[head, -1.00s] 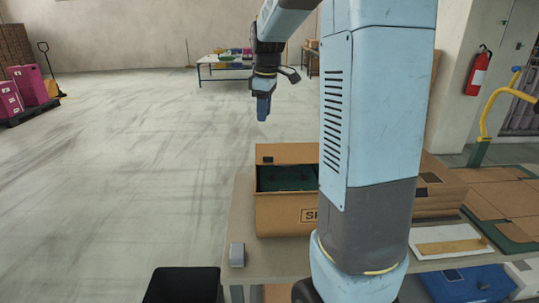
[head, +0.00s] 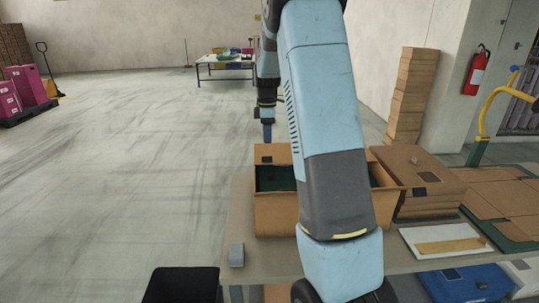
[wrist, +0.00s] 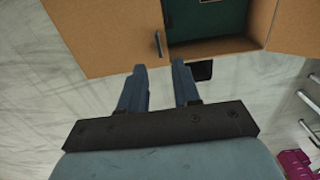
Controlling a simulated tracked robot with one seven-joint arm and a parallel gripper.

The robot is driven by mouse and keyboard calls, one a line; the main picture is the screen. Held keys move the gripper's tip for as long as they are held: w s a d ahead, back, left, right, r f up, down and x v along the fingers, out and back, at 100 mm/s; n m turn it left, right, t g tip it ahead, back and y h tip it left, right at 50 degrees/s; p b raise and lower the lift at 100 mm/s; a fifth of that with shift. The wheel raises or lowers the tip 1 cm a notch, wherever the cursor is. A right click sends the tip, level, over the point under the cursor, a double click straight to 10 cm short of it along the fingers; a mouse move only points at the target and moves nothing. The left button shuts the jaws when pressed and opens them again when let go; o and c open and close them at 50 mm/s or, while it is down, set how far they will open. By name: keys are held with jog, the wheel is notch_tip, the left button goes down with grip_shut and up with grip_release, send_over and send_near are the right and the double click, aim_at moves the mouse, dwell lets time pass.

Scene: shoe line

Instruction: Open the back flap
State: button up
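An open brown carton (head: 275,215) stands on the table, with a dark green inside (head: 275,178). Its back flap (head: 286,153) stands up at the far side, with a black patch (head: 267,160) on it. A side flap (head: 388,187) sticks out to the right, and my arm hides the middle of the carton. My gripper (head: 267,136) points down at the back flap's top edge; contact cannot be told. In the wrist view my gripper (wrist: 160,82) is open and empty, beside the carton's opening (wrist: 208,22). Brown flaps spread at left (wrist: 100,35) and right (wrist: 297,28).
A stack of flat brown cartons (head: 425,185) stands right of the carton. A white tray (head: 443,241) lies at the table's front right. A small grey block (head: 236,255) is at the front left.

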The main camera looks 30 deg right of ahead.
aim_at(267, 157)
notch_tip(267, 157, down, 8)
jog(key=shift+f, duration=0.25)
grip_shut()
dwell(0.4)
jog(key=shift+s+a+f, duration=0.1)
jog(key=shift+f, duration=0.05)
dwell(0.9)
